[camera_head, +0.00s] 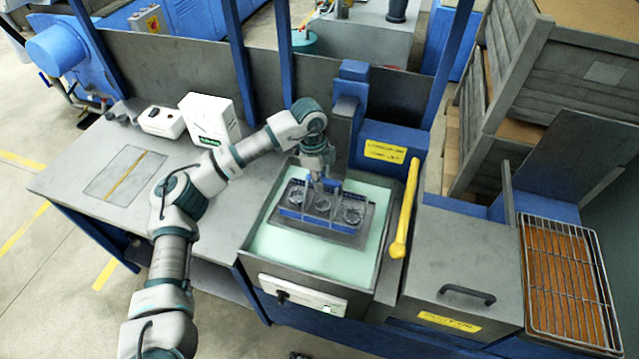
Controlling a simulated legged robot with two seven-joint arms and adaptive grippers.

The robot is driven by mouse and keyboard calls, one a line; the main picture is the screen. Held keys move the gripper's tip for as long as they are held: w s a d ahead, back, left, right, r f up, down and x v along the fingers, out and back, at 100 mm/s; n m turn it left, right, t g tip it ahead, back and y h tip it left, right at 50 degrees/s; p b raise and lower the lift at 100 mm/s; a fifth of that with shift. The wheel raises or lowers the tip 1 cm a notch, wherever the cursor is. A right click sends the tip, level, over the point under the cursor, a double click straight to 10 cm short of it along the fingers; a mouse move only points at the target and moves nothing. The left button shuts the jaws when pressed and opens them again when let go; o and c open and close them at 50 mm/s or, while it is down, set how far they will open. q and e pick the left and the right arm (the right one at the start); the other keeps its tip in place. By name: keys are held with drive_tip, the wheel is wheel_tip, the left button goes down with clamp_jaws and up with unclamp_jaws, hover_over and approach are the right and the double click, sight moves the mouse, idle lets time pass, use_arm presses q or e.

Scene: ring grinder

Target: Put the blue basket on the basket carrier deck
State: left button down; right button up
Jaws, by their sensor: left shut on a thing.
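The blue basket (318,217) holds several ring-shaped metal parts and is over the pale green tank (265,245) in the middle. My left gripper (325,183) comes down from above and is shut on the basket, at its middle. A dark flat plate (345,239) shows around the basket's lower edge and appears to be the carrier deck. I cannot tell whether the basket touches it or hangs just above. The gripper's fingertips are small and partly hidden against the basket. My right gripper is not in view.
A yellow lever (405,212) stands right of the tank. Further right are a grey lidded box (460,260) with a black handle and a wire rack (570,285). A white box (209,120) stands on the grey table (75,175) at left. A blue post (350,95) rises behind the tank.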

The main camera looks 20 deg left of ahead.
use_arm(q)
drive_tip(key=shift+d+f, duration=0.15)
drive_tip(key=shift+f, duration=0.8)
drive_tip(key=c, duration=1.1)
unclamp_jaws()
drive_tip(key=shift+f, duration=0.1)
drive_tip(key=shift+a, duration=0.25)
drive_tip(key=r, duration=0.7)
drive_tip(key=a+r, duration=0.1)
drive_tip(key=r, duration=0.3)
drive_tip(key=shift+a+r, duration=0.1)
drive_tip(key=shift+r, duration=0.45)
